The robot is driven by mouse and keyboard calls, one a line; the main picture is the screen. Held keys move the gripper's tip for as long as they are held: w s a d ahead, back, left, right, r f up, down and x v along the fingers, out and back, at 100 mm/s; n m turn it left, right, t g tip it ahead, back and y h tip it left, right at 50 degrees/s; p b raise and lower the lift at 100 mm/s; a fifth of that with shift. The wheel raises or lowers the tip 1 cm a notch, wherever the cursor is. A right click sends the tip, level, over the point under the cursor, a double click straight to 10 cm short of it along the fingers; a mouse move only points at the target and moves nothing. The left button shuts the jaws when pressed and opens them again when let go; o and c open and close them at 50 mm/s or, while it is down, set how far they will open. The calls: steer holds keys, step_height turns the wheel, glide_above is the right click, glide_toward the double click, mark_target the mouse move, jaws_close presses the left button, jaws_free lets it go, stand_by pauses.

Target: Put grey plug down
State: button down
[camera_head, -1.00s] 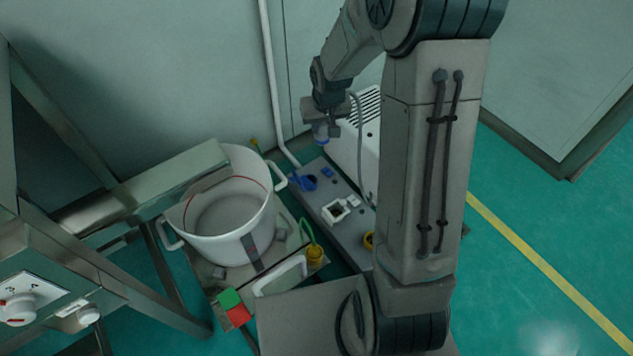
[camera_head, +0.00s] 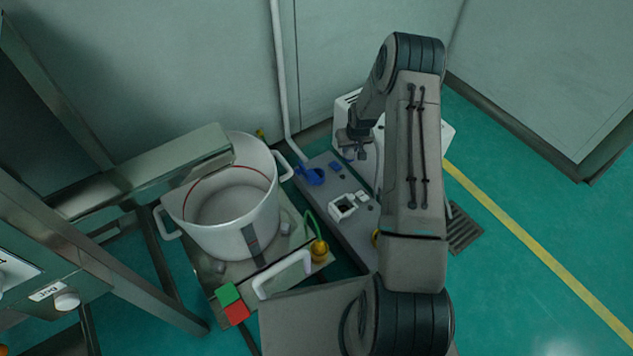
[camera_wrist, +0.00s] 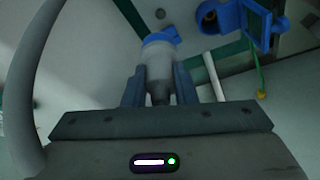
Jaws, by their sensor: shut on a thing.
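My gripper (camera_head: 359,150) is shut on the grey plug. In the wrist view the grey plug (camera_wrist: 158,62) sits between the two fingers, with a blue ring and blue tip at its far end. In the head view my gripper is in front of the white box (camera_head: 437,132), and the plug cannot be made out there. A blue holder (camera_head: 312,176) stands on the grey platform (camera_head: 318,193), left of and below my gripper in the picture. Blue parts (camera_wrist: 247,20) also show at the top right of the wrist view, apart from the plug.
A large white pot (camera_head: 233,235) with handles stands on a cart at the left, beside a metal frame (camera_head: 140,180). A white socket piece (camera_head: 343,206) is on the platform. A vertical pipe (camera_head: 280,80) runs along the wall. Green floor is free at the right.

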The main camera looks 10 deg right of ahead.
step_height(320, 180, down, 2)
steer(key=shift+w+d, duration=0.1)
steer(key=shift+d, duration=0.05)
steer(key=shift+w+a+f+b, duration=0.55)
steer(key=shift+a+f+b, duration=0.7)
steer(key=shift+a+f, duration=0.55)
steer(key=shift+w+a+f+b, duration=0.55)
steer(key=shift+a+f+b, duration=0.75)
steer(key=shift+a+f, duration=0.5)
steer(key=shift+w+a+f+b, duration=0.55)
steer(key=shift+a+f+b, duration=0.7)
steer(key=shift+a+f, duration=0.55)
steer(key=shift+f, duration=0.15)
steer(key=c, duration=0.9)
jaws_free()
steer(key=p+v, duration=0.5)
steer(key=v, duration=0.7)
